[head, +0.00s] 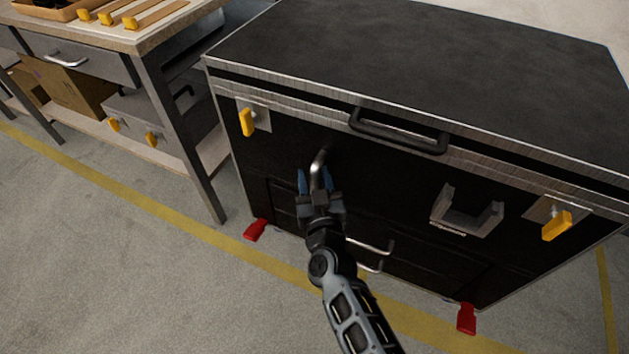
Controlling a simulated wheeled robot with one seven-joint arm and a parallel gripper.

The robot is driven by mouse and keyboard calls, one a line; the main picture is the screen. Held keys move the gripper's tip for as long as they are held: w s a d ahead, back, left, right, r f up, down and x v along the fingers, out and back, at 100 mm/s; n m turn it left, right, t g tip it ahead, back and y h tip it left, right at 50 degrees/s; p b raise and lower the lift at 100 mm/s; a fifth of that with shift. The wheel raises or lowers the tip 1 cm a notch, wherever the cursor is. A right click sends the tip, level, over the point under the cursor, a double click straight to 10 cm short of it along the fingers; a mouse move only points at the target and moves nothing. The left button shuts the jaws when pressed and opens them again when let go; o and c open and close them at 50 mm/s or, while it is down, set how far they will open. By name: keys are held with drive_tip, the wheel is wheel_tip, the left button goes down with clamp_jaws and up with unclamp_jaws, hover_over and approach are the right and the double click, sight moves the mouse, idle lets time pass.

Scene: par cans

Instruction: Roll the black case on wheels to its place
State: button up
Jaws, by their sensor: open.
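The black case (400,70) stands on the floor ahead of me and fills the right of the head view. It has silver metal edges, a black lid handle (398,131), yellow latches (247,122) and red pedals (257,230) low at its front corners. The wheels are hidden.
A workbench (150,30) with a drawer and a lower shelf stands close to the left of the case. A yellow floor line (190,225) runs under the case's front. The concrete floor (110,270) at lower left is clear.

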drive_tip(key=shift+c, duration=0.3)
clamp_jaws()
idle(0.3)
